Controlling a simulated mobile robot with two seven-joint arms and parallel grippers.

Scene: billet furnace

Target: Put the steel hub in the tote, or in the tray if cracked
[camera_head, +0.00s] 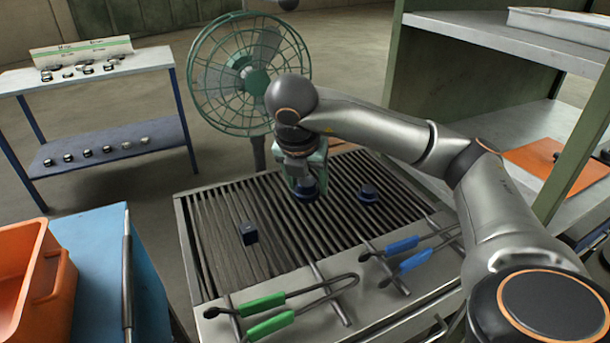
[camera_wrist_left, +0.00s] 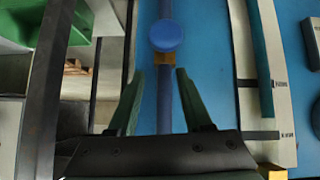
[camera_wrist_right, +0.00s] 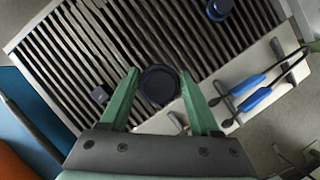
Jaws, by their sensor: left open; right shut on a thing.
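A dark blue round hub (camera_head: 305,190) is between the fingers of my right gripper (camera_head: 303,178), at the slatted grate. In the right wrist view its dark round top (camera_wrist_right: 160,86) sits between the two green fingers. I cannot tell if it is cracked or touches the slats. A second dark blue hub (camera_head: 369,193) stands on the grate to its right. An orange tote (camera_head: 62,282) stands at the lower left. A grey metal tray (camera_head: 558,27) lies on the shelf at the upper right. My left gripper (camera_wrist_left: 155,75) is open and empty.
A dark cube (camera_head: 249,233) stands on the grate (camera_head: 212,235). Green-handled tongs (camera_head: 265,303) and blue-handled tongs (camera_head: 403,245) lie along its front. A green fan (camera_head: 250,72) stands behind. A side table (camera_head: 110,78) at the left holds several small parts.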

